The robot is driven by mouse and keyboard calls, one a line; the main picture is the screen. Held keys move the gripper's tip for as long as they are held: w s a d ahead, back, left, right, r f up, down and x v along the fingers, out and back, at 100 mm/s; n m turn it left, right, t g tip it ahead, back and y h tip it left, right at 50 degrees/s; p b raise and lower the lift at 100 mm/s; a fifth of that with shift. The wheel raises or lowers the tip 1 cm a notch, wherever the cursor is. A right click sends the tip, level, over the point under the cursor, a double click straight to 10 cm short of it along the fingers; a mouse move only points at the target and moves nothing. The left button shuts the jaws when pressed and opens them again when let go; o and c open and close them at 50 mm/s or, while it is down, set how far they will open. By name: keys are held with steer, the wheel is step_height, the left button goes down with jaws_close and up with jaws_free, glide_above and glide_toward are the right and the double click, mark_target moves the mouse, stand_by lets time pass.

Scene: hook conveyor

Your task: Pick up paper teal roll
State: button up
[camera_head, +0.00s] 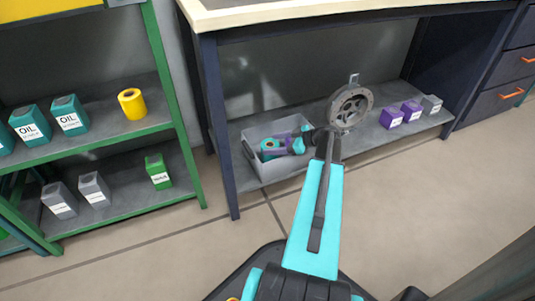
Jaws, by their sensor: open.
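A teal roll (270,148) lies in the grey crate (266,178) on the low shelf under the workbench. Purple and teal pieces sit close beside it and partly crowd it. My teal arm reaches up from the bottom middle. Its dark end, my gripper (328,144), shows small in front of the shelf, right of the crate; it is open. The roll is left of it and apart from it in the picture. The depth between them is hard to tell.
A grey spoked wheel-like part (350,106) appears just above my gripper; I cannot tell whether they touch. Purple boxes (390,117) stand right on the low shelf. A green rack (165,95) at left holds teal oil cans (70,116) and a yellow roll (132,104).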

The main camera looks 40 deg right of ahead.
steer(key=c, duration=1.4)
steer(key=shift+c, duration=0.2)
step_height(320, 180, up, 10)
steer(key=p, duration=0.4)
